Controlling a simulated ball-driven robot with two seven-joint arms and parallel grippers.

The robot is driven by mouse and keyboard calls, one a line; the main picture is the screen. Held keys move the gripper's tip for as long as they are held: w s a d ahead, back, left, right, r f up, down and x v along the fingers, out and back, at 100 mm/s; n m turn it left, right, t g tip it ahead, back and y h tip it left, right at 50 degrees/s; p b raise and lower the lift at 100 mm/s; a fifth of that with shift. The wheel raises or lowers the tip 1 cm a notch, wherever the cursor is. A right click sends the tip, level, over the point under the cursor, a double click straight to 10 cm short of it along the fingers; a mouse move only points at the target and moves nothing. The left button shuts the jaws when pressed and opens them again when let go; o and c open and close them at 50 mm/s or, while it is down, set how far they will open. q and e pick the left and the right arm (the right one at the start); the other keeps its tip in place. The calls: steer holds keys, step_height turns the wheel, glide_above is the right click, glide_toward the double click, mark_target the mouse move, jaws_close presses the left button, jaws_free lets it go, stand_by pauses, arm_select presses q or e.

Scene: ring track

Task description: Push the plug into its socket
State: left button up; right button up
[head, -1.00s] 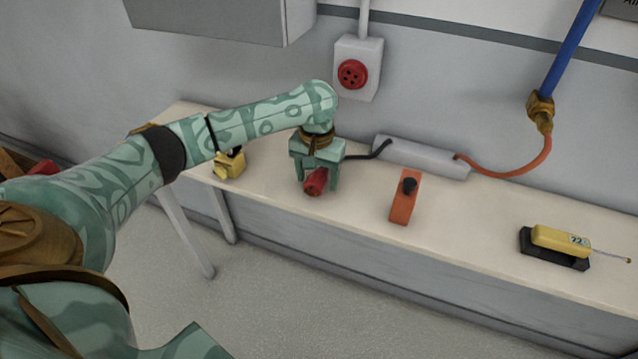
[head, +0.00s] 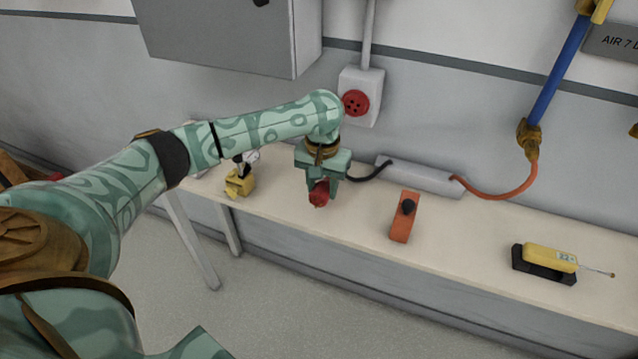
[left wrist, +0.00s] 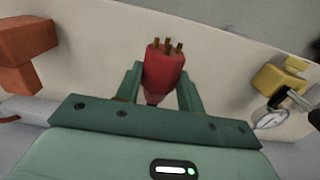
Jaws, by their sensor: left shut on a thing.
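My left gripper (head: 319,186) is shut on the red plug (head: 319,195) above the bench, left of the orange block. In the left wrist view the plug (left wrist: 164,68) sits between the two green fingers (left wrist: 160,90), with its brass pins pointing away from the gripper. A black cable runs from behind the gripper to a grey box on the bench. The red round socket (head: 356,103) is on a pale wall box, above and a little right of the gripper. The plug is well apart from it. My right gripper is not in view.
The bench (head: 470,235) runs along the wall. On it are a yellow device (head: 239,183), an orange block with a black knob (head: 404,217), a grey box (head: 421,178) and a yellow handset (head: 550,257). A grey cabinet (head: 220,35) hangs upper left.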

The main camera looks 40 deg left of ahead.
arm_select(q)
steer(key=s+d+r+p, duration=0.6)
steer(key=s+r+p, duration=0.1)
steer(key=s, duration=0.3)
steer(key=shift+s+r, duration=0.15)
steer(key=shift+r, duration=0.15)
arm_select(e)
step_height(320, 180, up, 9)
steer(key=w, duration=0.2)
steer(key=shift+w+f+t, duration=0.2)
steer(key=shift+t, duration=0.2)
arm_select(q)
steer(key=shift+d, duration=0.1)
steer(key=s+d+r+m, duration=0.2)
steer(key=s+d+r, duration=0.3)
steer(key=r, duration=0.5)
steer(key=shift+s+d+r+m, duration=0.3)
steer(key=shift+s+m, duration=0.1)
steer(key=shift+s, duration=0.55)
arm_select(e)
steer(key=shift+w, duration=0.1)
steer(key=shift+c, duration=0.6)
